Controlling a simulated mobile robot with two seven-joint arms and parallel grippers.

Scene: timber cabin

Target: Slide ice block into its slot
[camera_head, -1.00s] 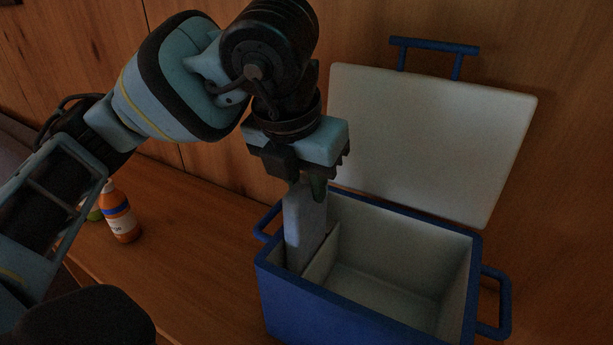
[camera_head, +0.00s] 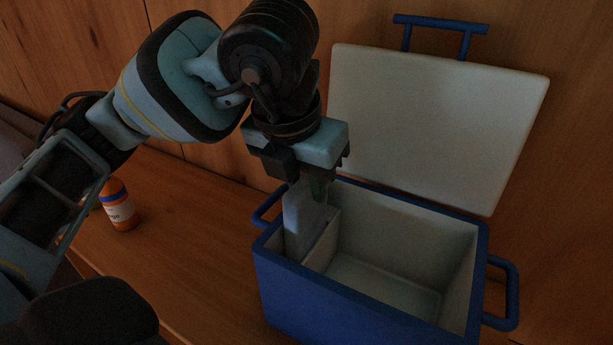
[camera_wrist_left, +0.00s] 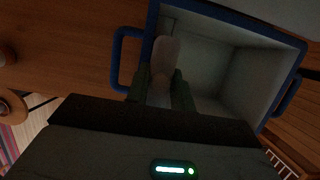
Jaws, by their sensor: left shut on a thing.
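The ice block (camera_head: 304,222) is a pale, flat, upright slab. Its lower part is inside the narrow slot at the left end of the blue cooler (camera_head: 345,300), between the outer wall and a white divider (camera_head: 323,241). My left gripper (camera_head: 314,190) points down and is shut on the top of the block. The left wrist view also shows the block (camera_wrist_left: 166,55) between the fingers (camera_wrist_left: 162,88). The block's lower end is hidden in the slot, so I cannot tell whether it touches the bottom. My right gripper is not in view.
The cooler's white lid (camera_head: 435,125) stands open at the back, near the timber wall. The large compartment (camera_head: 385,285) looks empty. An orange bottle (camera_head: 119,207) stands left on the wooden surface. Blue handles (camera_head: 505,293) stick out at the cooler's ends.

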